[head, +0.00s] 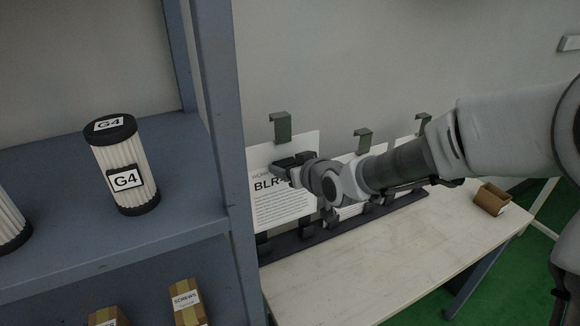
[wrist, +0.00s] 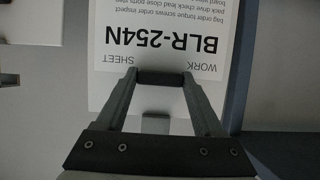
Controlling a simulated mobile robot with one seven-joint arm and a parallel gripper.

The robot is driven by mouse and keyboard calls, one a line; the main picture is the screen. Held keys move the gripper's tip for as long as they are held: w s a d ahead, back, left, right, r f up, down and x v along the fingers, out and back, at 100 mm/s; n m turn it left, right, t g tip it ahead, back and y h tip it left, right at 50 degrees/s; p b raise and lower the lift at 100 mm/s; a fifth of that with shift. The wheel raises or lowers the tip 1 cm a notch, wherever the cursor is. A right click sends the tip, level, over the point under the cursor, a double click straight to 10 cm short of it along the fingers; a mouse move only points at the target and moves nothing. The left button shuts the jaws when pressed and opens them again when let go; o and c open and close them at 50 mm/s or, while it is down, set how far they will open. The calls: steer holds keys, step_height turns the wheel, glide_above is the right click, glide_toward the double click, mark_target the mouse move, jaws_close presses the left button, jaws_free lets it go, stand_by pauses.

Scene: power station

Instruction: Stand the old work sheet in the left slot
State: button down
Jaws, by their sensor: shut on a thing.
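The work sheet (head: 282,210), white and headed "BLR-" in the head view, is upright at the left end of the dark rack (head: 345,227), in front of the left hook (head: 281,125). My gripper (head: 284,166) is shut on its upper part and hides some of the heading. In the wrist view the sheet (wrist: 160,30) appears upside down and reads "WORK SHEET BLR-254N", with my gripper (wrist: 160,77) at its top edge. Whether its lower edge is seated in the left slot I cannot tell.
More white sheets (head: 349,211) stand in the rack to the right, partly behind my arm. A blue shelf post (head: 222,150) rises close to the sheet's left. A G4 filter (head: 122,165) stands on the shelf. A small brown box (head: 491,199) sits on the table's (head: 350,275) right; its front is clear.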

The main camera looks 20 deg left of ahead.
mark_target(284, 192)
step_height(284, 192, down, 9)
steer(key=b, duration=0.6)
steer(key=shift+r+b, duration=0.2)
steer(key=shift+b, duration=0.1)
jaws_free()
